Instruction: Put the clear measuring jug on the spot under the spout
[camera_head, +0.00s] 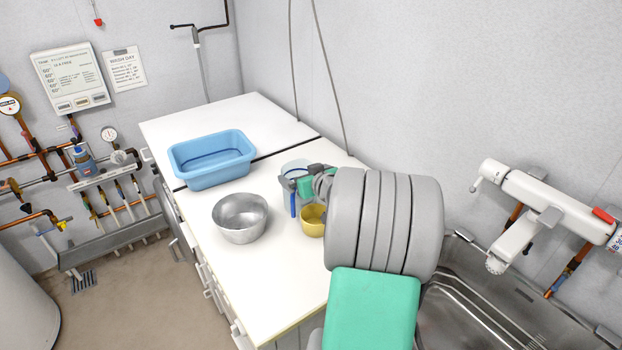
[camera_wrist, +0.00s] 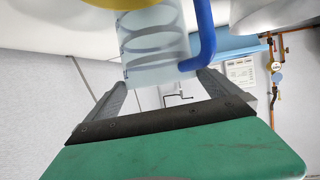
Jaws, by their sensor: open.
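The clear measuring jug (camera_head: 293,167) stands on the white worktop, partly hidden behind my arm in the head view. In the wrist view the jug (camera_wrist: 152,48) shows as a clear ringed cylinder with a blue handle (camera_wrist: 203,35) on its right. My gripper (camera_head: 302,178) is open at the jug. In the wrist view the gripper (camera_wrist: 162,82) has one fingertip on each side of the jug's near end; I cannot tell whether they touch it. The white spout (camera_head: 497,264) hangs over the steel sink (camera_head: 458,312) at the right.
A yellow cup (camera_head: 312,222) stands close in front of the jug and shows at the top of the wrist view (camera_wrist: 110,4). A steel bowl (camera_head: 240,218) and a blue tub (camera_head: 212,160) stand further left. The worktop's front is clear.

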